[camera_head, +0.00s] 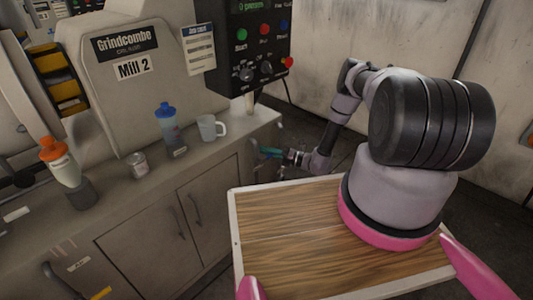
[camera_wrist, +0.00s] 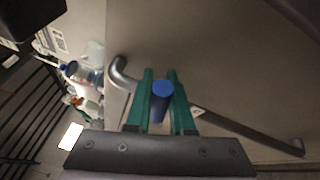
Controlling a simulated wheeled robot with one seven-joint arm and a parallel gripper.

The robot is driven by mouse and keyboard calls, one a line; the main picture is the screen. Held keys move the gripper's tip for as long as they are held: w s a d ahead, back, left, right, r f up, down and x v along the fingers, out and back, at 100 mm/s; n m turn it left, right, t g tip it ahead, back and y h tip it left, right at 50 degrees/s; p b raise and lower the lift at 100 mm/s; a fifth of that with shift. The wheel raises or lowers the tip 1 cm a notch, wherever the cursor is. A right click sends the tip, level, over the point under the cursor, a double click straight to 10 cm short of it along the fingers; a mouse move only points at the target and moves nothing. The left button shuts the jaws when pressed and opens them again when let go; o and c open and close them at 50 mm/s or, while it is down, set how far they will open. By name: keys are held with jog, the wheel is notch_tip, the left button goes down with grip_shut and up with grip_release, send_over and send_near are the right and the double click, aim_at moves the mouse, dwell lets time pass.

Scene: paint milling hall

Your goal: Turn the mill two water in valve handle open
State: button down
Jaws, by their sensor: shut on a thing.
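The Mill 2 machine (camera_head: 135,68) stands on a grey cabinet at the left in the head view. My gripper (camera_head: 272,153) is low at the right end of this cabinet, with its green fingers pointing left. In the wrist view my gripper (camera_wrist: 160,77) is shut on a blue, round-ended handle (camera_wrist: 162,89). The handle sits between the two green fingers. The valve body is not clearly visible, and I cannot tell how far the handle is turned. In the head view the handle is too small to make out.
A grey bent pipe or rail (camera_wrist: 250,133) runs close by the fingers. A mug (camera_head: 208,128), a blue-capped bottle (camera_head: 170,135), a can (camera_head: 138,164) and an orange-capped bottle (camera_head: 58,162) stand on the cabinet top. A control box (camera_head: 255,45) overhangs its right end.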

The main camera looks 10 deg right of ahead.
jog(key=n, duration=0.1)
jog(key=r+n+h, duration=0.1)
jog(key=n, duration=0.1)
jog(key=shift+s+a+r+g, duration=0.2)
jog(key=shift+s+a+g, duration=0.1)
jog(key=shift+s+g, duration=0.1)
jog(key=n+h, duration=0.1)
jog(key=n, duration=0.1)
jog(key=s+a+r+n+h, duration=0.1)
jog(key=n, duration=0.1)
jog(key=shift+a+r+h, duration=0.1)
jog(key=shift+a+h, duration=0.1)
jog(key=shift+h, duration=0.1)
jog(key=shift+s+a+r+n+h, duration=0.1)
jog(key=shift+s+a+n+h, duration=0.1)
jog(key=shift+a+n+h, duration=0.3)
jog(key=shift+s+a+r+n+h, duration=0.1)
jog(key=shift+s+n+h, duration=0.1)
jog(key=shift+n, duration=0.5)
jog(key=shift+s+a+n+t+h, duration=0.25)
jog(key=shift+n+h, duration=0.15)
jog(key=shift+n, duration=0.15)
jog(key=shift+s+a+n+t+h, duration=0.1)
jog(key=shift+a+n+t+h, duration=0.1)
jog(key=shift+n+h, duration=0.3)
jog(key=c, duration=0.8)
grip_release()
